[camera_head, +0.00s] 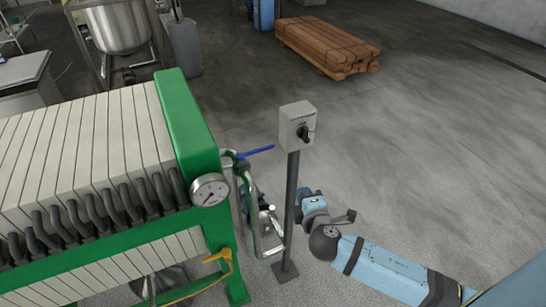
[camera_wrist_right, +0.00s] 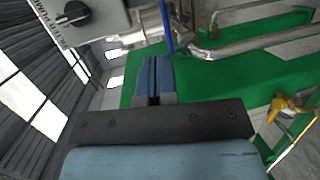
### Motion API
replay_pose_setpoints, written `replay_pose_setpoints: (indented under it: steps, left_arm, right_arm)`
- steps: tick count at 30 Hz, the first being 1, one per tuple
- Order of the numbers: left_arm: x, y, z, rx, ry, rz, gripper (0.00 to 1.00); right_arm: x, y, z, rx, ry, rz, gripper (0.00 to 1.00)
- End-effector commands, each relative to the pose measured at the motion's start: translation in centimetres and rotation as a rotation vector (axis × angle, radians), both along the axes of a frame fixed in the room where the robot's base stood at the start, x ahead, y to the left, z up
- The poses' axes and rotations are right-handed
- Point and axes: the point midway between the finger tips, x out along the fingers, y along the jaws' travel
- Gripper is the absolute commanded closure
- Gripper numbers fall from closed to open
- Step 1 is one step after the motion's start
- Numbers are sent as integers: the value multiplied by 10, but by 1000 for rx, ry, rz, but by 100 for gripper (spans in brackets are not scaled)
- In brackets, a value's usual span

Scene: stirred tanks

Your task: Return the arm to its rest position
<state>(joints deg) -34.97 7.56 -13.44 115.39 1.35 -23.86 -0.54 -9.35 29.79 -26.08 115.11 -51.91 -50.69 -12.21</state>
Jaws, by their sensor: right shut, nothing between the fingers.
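My right arm (camera_head: 375,270) comes in from the lower right in the head view, blue with dark joints, and stretches left to the grey post. Its gripper end is partly hidden behind the post, beside the green filter press. In the right wrist view my right gripper (camera_wrist_right: 152,68) has its two blue fingers together with nothing between them. The fingers point at the green frame (camera_wrist_right: 125,90) and pipework. My left gripper is not in view.
A switch box (camera_head: 298,124) with a black knob stands on a thin post (camera_head: 290,220) close to my right arm. The filter press (camera_head: 190,120) has a gauge (camera_head: 209,190), blue-handled valve (camera_head: 256,151) and yellow valve (camera_head: 220,257). Stacked timber (camera_head: 326,47) lies behind; floor at right is clear.

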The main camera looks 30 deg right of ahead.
Motion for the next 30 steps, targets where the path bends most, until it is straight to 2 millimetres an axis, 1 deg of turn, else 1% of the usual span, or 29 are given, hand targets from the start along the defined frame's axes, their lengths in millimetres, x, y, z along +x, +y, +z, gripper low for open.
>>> replay_pose_setpoints:
  steps: [5,8,11,13,15,18,19,21,24,30]
  left_arm:
    - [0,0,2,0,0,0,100]
    - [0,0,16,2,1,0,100]
    - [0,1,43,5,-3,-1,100]
    - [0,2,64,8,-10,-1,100]
    - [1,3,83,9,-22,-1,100]
    - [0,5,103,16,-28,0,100]
    - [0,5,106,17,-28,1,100]
    - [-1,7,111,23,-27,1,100]
    - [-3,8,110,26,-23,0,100]
    - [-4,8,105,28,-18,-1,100]
  right_arm:
    - [-2,1,0,9,6,2,100]
    - [-14,11,-6,111,58,14,100]
    - [-44,36,-19,360,163,30,100]
    - [-72,58,-26,590,236,23,100]
    - [-101,78,-29,823,287,-1,100]
    - [-135,99,-27,1113,318,-61,100]
    - [-143,103,-25,1185,321,-79,100]
    - [-158,110,-23,1317,316,-119,100]
    - [-169,114,-22,1426,307,-157,100]
    - [-171,114,-24,1453,302,-163,100]
